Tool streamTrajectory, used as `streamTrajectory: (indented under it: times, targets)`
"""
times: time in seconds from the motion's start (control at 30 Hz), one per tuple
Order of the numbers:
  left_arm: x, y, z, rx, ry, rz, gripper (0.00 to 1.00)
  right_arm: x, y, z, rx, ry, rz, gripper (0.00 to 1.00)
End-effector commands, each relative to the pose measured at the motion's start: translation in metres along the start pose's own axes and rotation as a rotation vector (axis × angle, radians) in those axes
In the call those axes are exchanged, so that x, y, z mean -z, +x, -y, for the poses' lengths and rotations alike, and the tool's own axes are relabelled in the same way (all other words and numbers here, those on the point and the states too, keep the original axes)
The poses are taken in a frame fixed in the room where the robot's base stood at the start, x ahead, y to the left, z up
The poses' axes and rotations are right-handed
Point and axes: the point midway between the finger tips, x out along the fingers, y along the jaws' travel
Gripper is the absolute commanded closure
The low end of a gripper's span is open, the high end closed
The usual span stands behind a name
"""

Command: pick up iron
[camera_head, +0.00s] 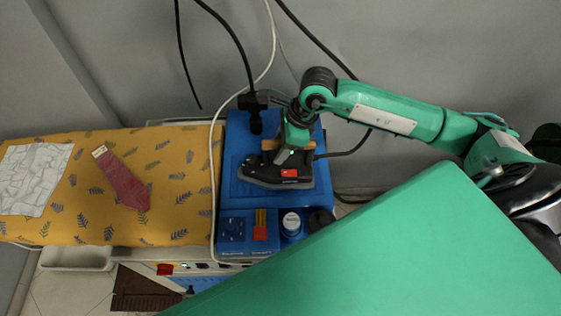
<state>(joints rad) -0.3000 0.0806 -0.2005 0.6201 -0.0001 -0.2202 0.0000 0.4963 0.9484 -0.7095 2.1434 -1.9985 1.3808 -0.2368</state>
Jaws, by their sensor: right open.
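The iron (270,180) stands on the blue top of the ironing station (233,185) in the middle of the view. It has a dark grey body, a tan handle and a red label. My right gripper (285,152) is green and reaches in from the right, directly over the iron at its handle. Its jaws are open, and the arm hides part of the handle. I cannot tell whether the fingers touch the handle. My left gripper is not in view.
A yellow patterned ironing board (180,145) at left holds a red tie (122,182) and a pale patterned cloth (35,178). A white cord (213,150) and black cables hang near the iron. Small containers (291,224) stand at the station's front. A grey wall is behind.

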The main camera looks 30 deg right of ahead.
Motion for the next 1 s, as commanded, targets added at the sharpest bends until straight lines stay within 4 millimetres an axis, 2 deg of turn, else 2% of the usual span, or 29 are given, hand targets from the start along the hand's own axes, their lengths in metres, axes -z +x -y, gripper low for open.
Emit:
streamTrajectory:
  times: [0.03, 0.17, 0.4, 0.67, 1.0]
  targets:
    - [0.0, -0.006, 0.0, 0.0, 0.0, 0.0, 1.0, -0.001, 0.006, 0.0, -0.003, 0.003, 0.0, 0.49]
    - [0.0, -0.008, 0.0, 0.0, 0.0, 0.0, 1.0, -0.001, 0.017, 0.0, 0.0, 0.001, 0.0, 0.49]
    - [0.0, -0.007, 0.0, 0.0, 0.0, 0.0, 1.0, 0.0, 0.019, 0.001, 0.001, 0.0, 0.001, 0.49]
    - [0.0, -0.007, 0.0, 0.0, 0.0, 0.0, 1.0, 0.0, 0.019, 0.001, 0.001, 0.0, 0.001, 1.0]
    - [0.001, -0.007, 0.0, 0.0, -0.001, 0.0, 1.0, 0.0, 0.019, 0.001, 0.001, 0.0, 0.001, 1.0]
